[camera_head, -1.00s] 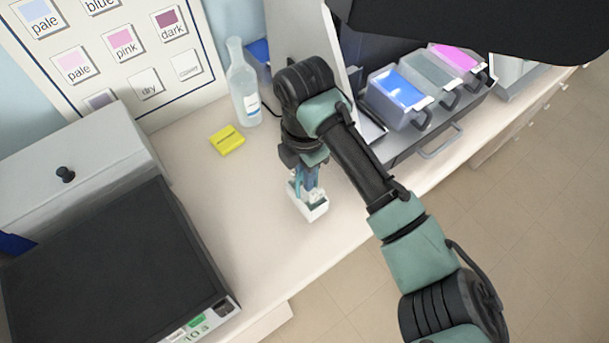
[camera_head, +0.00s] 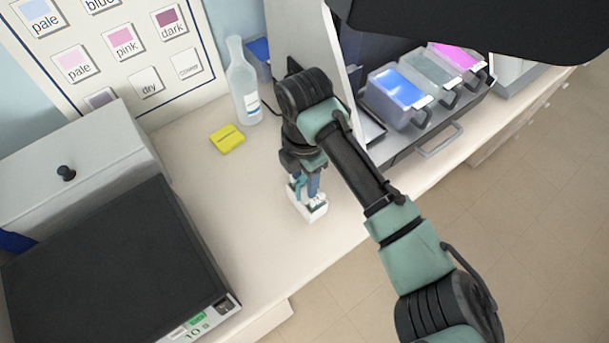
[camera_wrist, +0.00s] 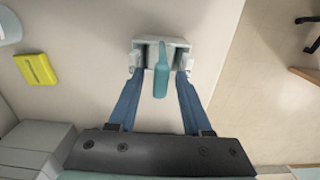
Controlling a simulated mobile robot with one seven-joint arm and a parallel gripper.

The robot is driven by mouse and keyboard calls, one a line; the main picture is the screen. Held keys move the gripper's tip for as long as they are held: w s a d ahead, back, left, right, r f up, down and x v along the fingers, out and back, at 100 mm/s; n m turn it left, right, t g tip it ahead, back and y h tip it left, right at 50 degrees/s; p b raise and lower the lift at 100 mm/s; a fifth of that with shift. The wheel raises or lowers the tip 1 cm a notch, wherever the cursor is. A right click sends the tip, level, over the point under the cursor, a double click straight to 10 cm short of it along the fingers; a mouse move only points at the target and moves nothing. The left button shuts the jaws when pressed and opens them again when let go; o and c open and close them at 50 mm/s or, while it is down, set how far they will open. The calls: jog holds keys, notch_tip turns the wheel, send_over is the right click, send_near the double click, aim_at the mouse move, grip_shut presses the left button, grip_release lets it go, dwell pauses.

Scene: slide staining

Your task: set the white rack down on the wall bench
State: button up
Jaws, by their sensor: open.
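The white rack (camera_head: 316,214) stands on the pale wall bench (camera_head: 262,190), close to its front edge. It shows in the wrist view (camera_wrist: 148,50) with a teal handle (camera_wrist: 161,75) at its middle. My gripper (camera_head: 308,194) is above the rack, pointing down. In the wrist view my gripper (camera_wrist: 160,64) is open, with one blue finger with a pale tip at each side of the rack. Whether the tips still touch the rack's sides is hard to tell. My arm and fingers hide part of the rack in the head view.
A yellow block (camera_head: 227,138) and a clear bottle (camera_head: 244,82) stand behind the rack. A dark-topped device (camera_head: 110,270) is at the left. Staining jars, one blue (camera_head: 398,92), stand in a grey tray at the right. Bench around the rack is clear.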

notch_tip(320, 180, up, 12)
jog(key=b, duration=0.1)
jog(key=shift+b, duration=0.3)
jog(key=w+a+r+m+t+y, duration=0.3)
jog(key=w+a+r+t, duration=0.15)
jog(key=a+r, duration=0.4)
jog(key=w+a+r+m+t+y, duration=0.35)
jog(key=a+r+t, duration=0.3)
jog(key=r, duration=0.25)
notch_tip(320, 180, up, 9)
jog(key=m+t+y, duration=0.1)
jog(key=m+t, duration=0.2)
jog(key=s+d+r+m+t+h, duration=0.3)
jog(key=s+d+r+m+t, duration=0.3)
jog(key=s+d+r+m, duration=0.1)
jog(key=s+d+r+m+t+h, duration=0.4)
jog(key=s+d+r+m+t, duration=0.3)
jog(key=r, duration=0.5)
jog(key=shift+s+d+r+m, duration=0.25)
jog(key=shift+s+d+m, duration=0.35)
jog(key=shift+m, duration=0.25)
jog(key=shift+a+h, duration=0.1)
jog(key=shift+h, duration=0.15)
